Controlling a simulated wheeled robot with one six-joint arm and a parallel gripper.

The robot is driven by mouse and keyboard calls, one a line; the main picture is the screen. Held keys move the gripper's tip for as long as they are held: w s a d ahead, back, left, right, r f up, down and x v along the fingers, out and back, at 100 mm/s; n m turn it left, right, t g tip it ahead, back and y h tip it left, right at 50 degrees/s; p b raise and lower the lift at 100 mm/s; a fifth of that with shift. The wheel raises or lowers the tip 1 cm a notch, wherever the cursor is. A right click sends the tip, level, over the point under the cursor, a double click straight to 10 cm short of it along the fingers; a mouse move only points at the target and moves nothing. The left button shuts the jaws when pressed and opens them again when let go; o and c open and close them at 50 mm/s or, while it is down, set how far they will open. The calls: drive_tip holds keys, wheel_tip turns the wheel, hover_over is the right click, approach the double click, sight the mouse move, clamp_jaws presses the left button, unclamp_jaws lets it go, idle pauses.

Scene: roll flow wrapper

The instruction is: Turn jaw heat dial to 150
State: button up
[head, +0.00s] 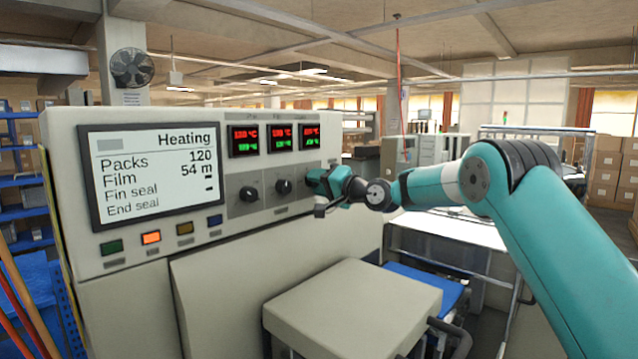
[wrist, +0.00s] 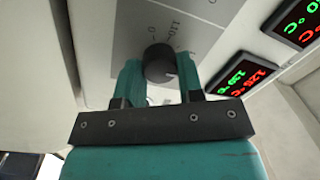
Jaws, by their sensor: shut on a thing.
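The panel has a row of black dials. The left dial (head: 249,193) and the middle dial (head: 283,186) stand free in the head view. My gripper (head: 316,182) is at the place of the rightmost dial, below the right display (head: 309,137), and hides that dial there. In the wrist view my gripper (wrist: 158,72) has one finger on each side of the round black dial (wrist: 159,62) and is shut on it. Scale marks with 0 and 110 show beside the dial. The dial's pointer is not clear.
A screen (head: 155,175) reads Heating, with coloured buttons (head: 151,238) below it. Red and green temperature displays show above the dials; one in the wrist view (wrist: 240,76) is hard to read. A beige housing (head: 352,300) juts out below my arm.

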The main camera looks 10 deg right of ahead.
drive_tip(key=m+p, duration=0.2)
drive_tip(key=m, duration=0.3)
drive_tip(key=m+p, duration=0.2)
drive_tip(key=m, duration=0.4)
drive_tip(key=shift+m+t+h, duration=0.3)
drive_tip(key=shift+h, duration=0.1)
drive_tip(key=o, duration=0.9)
drive_tip(key=b+v, duration=0.8)
drive_tip(key=v, duration=0.9)
drive_tip(key=shift+s+d+f, duration=0.1)
drive_tip(key=shift+s, duration=0.15)
